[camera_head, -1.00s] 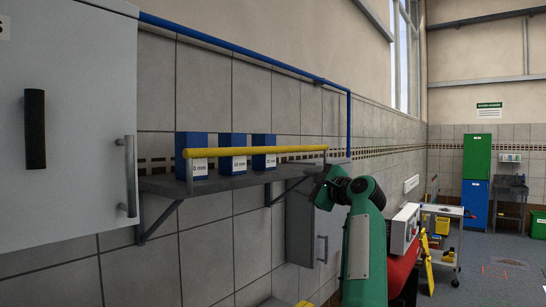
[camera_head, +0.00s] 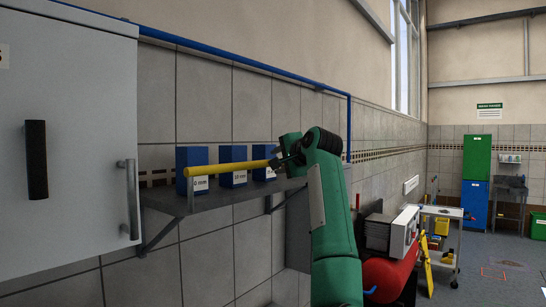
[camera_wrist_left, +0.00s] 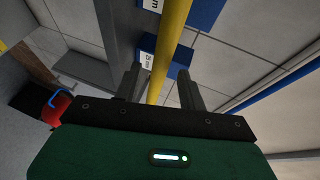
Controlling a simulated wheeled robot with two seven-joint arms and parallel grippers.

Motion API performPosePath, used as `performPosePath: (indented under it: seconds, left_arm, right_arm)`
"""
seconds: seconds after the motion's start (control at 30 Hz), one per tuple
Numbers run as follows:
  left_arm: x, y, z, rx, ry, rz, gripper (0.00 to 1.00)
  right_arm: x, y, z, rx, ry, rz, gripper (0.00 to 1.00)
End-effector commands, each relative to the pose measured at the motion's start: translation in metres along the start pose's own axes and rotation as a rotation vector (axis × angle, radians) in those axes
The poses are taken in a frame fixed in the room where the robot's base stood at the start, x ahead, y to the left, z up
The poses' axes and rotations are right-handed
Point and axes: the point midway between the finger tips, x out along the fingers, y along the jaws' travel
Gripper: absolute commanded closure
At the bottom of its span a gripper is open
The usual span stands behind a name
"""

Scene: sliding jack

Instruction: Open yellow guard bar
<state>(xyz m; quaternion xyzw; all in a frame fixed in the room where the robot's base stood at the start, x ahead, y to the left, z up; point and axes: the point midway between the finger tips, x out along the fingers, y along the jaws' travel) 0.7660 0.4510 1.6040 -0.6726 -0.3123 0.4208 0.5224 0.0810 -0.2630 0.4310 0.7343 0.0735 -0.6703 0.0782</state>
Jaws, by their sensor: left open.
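The yellow guard bar (camera_head: 228,168) runs across the front of a wall shelf, in front of several blue boxes. My left gripper (camera_head: 280,162) is at the bar's right end in the head view, and my green wrist hides that end. In the left wrist view the yellow bar (camera_wrist_left: 168,50) passes between the two fingers of my left gripper (camera_wrist_left: 160,85). The fingers are apart, one on each side of the bar, with a gap visible. My right gripper is not in view.
The grey shelf (camera_head: 225,198) carries blue boxes (camera_head: 192,170) close behind the bar. A grey wall cabinet (camera_head: 70,130) with handles is at the left. A blue pipe (camera_head: 240,57) runs along the wall above. A white trolley (camera_head: 440,212) stands at the right.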

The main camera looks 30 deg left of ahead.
Motion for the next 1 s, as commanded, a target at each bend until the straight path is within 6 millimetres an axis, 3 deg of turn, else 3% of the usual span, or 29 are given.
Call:
performPosePath:
  seconds: [0.23, 0.63, 0.83, 1.0]
  left_arm:
    - [0.034, -0.002, 0.000, 0.002, -0.001, -0.001, 0.59]
    - [0.041, 0.001, 0.000, 0.001, 0.001, 0.000, 0.59]
    - [0.041, 0.000, 0.000, 0.001, 0.000, 0.000, 0.98]
    - [0.041, 0.001, 0.000, 0.001, 0.000, 0.000, 1.00]
  right_arm:
    - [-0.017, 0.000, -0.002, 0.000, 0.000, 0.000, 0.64]
    - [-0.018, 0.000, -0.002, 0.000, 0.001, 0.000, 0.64]
    - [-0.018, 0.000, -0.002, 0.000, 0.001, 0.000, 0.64]
    - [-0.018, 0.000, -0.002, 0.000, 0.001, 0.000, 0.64]
